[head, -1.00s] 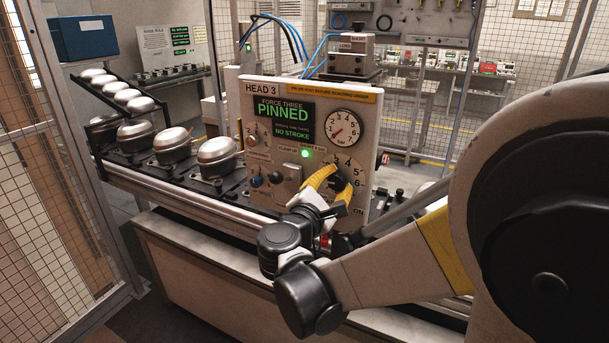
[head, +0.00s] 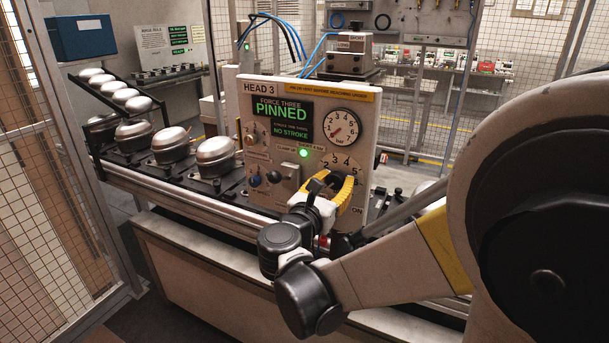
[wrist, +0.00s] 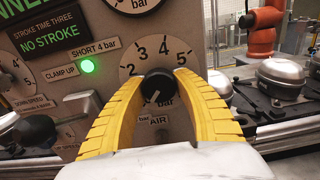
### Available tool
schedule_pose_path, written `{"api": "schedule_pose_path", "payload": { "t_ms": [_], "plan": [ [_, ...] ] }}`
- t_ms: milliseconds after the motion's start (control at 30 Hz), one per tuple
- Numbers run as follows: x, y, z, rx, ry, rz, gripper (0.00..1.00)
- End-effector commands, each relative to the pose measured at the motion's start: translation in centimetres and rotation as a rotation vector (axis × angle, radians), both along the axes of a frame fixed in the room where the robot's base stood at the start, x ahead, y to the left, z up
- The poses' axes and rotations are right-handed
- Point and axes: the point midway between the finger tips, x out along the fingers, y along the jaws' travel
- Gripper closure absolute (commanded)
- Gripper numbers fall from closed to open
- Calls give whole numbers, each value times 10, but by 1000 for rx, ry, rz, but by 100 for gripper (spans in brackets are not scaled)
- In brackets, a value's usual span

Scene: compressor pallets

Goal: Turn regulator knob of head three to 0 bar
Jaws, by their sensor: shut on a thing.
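A white mark on the knob points down and to the left. My gripper (wrist: 160,80) has its yellow ridged fingers shut on the knob, one on each side. In the head view my gripper (head: 335,188) is at the lower right of the HEAD 3 panel (head: 262,163) and mostly hides the knob. The pressure gauge (head: 342,125) above has a red needle pointing to the lower left.
A green lamp (wrist: 89,65) labelled "SHORT 4 bar" is lit left of the scale. A black screen (head: 283,118) reads "FORCE THREE PINNED" and "NO STROKE". Silver domes (head: 216,154) stand along the conveyor.

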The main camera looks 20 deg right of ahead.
Motion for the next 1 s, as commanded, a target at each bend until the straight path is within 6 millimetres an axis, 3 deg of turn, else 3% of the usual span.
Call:
{"api": "schedule_pose_path", "payload": {
  "t_ms": [600, 633, 700, 1000],
  "plan": [
    [-1, 0, -1, -25, 35, 0, 96],
    [-1, 0, -1, -25, 35, 0, 63],
    [-1, 0, -1, -25, 35, 0, 42],
    [-1, 0, 0, -26, 35, 0, 41]
  ]
}}
